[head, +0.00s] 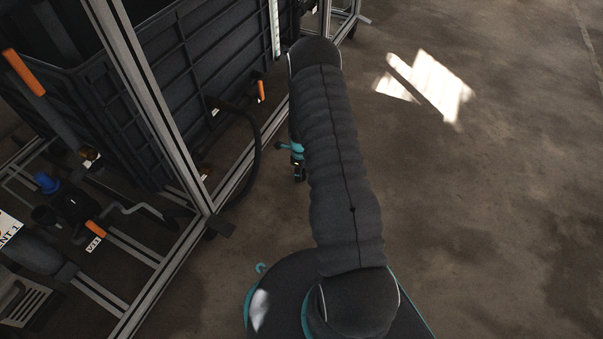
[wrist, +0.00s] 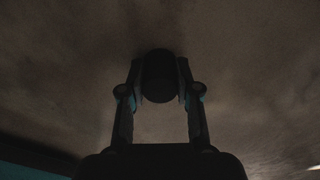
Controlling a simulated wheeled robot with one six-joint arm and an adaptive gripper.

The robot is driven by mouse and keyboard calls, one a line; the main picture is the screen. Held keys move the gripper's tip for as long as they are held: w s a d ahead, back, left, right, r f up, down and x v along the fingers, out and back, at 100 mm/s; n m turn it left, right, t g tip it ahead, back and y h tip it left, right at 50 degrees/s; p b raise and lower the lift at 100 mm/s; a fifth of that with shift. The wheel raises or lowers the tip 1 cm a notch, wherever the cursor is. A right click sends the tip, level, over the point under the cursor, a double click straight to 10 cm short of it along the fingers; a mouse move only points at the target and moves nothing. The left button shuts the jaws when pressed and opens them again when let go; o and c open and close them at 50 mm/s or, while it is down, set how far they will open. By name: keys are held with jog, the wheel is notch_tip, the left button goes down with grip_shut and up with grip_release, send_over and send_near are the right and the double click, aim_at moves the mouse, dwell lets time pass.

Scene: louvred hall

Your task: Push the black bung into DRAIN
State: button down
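In the wrist view the black bung (wrist: 158,82) is a dark, rounded piece held between the two fingertips of my gripper (wrist: 159,72). The fingers press on its left and right sides. Bare floor lies behind it, and nothing else touches it there. In the head view my sleeved arm hides part of the scene, and a small dark and teal end part of my arm shows beside the frame. I cannot make out the bung there. No opening or label reading DRAIN can be read in either view.
A metal-framed rig (head: 168,110) with a dark ribbed tank (head: 225,65) stands at the left. It has orange handles (head: 24,72), a black hose (head: 256,155), a blue cap (head: 46,183) and a partly cut-off label ending "ENT 1" (head: 10,229). Open concrete floor (head: 480,200) lies right.

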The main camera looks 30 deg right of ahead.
jog(key=shift+s, duration=0.1)
jog(key=shift+r+p, duration=1.25)
jog(key=shift+r, duration=1.25)
